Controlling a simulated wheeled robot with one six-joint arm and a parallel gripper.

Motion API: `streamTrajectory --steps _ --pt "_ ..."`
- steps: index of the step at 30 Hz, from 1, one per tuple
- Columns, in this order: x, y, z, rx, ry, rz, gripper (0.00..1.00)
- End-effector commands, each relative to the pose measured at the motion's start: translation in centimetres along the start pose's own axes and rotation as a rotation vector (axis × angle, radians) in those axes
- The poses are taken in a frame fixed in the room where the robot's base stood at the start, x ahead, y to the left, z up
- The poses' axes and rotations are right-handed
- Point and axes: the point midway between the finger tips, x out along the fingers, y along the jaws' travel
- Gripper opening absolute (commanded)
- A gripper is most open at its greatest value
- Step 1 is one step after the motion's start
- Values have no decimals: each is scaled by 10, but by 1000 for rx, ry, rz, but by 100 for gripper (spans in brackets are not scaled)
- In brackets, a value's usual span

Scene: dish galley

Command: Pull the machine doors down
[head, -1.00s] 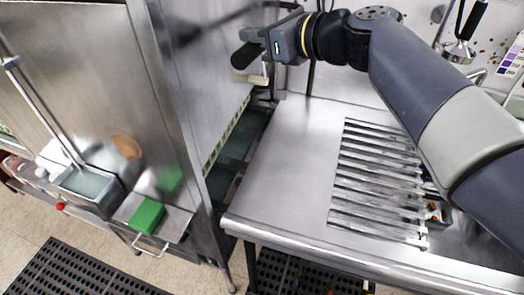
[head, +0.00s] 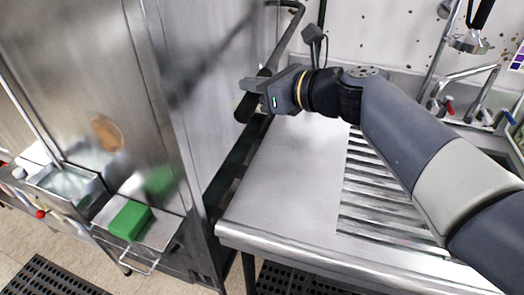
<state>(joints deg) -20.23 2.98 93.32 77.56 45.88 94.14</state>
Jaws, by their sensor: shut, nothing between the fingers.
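The machine is a tall steel cabinet with a front door panel (head: 85,80) and a side door panel (head: 225,90), both reaching low. A dark gap shows below the side panel. A dark bar handle (head: 248,104) with a thick black grip runs down beside the side panel from the upper back. My gripper (head: 254,86) is shut with nothing between its fingers. It is at the black grip, its fingers lying over or against it; whether they touch cannot be told.
A steel drainboard counter (head: 285,185) with a slatted rack (head: 385,195) lies at right, below my arm. Taps (head: 465,85) stand at the back right. A green block (head: 130,220) and a steel pan (head: 65,185) are at lower left. Black mats lie on the floor.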

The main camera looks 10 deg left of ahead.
Motion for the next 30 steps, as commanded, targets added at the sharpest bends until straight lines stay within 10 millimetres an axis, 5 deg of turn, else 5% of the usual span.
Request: streamTrajectory --steps 1,18,28,30 --pt "4 -1 -15 3 4 -1 0" --pt "26 -14 -90 3 5 -2 0" --pt "40 -28 -130 2 3 -3 0" --pt "38 -28 -121 0 1 -2 0"
